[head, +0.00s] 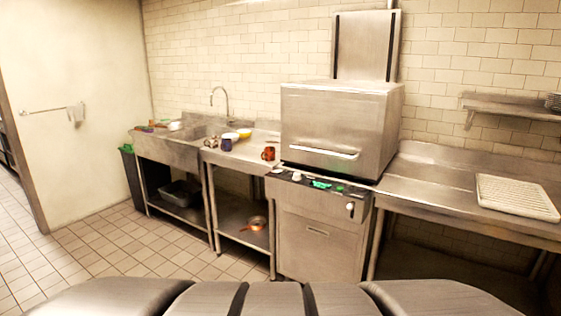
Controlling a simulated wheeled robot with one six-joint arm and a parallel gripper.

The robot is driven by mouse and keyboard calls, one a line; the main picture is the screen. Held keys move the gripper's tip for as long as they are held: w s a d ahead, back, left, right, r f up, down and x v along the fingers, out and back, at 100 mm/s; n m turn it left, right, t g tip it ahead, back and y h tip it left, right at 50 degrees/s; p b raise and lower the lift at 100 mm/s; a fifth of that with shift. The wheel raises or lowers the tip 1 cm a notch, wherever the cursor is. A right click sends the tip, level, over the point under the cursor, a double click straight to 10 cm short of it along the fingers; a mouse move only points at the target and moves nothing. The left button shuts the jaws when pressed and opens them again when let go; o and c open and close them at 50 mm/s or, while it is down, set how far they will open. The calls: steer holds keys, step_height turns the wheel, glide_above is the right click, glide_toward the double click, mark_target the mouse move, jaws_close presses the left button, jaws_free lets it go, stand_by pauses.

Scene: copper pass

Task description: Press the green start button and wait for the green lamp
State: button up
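A steel dishwasher with a box-shaped hood (335,130) stands against the tiled wall, right of centre in the head view. A dark control strip (285,176) runs along its front edge below the hood. A bright green piece (320,184) shows on this strip, with a smaller green spot (339,188) just right of it. At this size I cannot tell which is the start button or the lamp, or whether anything is lit. The hood handle (322,152) is a pale horizontal bar. My gripper is out of view.
Left of the machine are a steel counter with a red-brown mug (268,153) and bowls, and a sink (170,148). A pan (256,223) sits on the lower shelf. A white rack (516,197) lies on the right counter. The tiled floor (120,240) is clear at left.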

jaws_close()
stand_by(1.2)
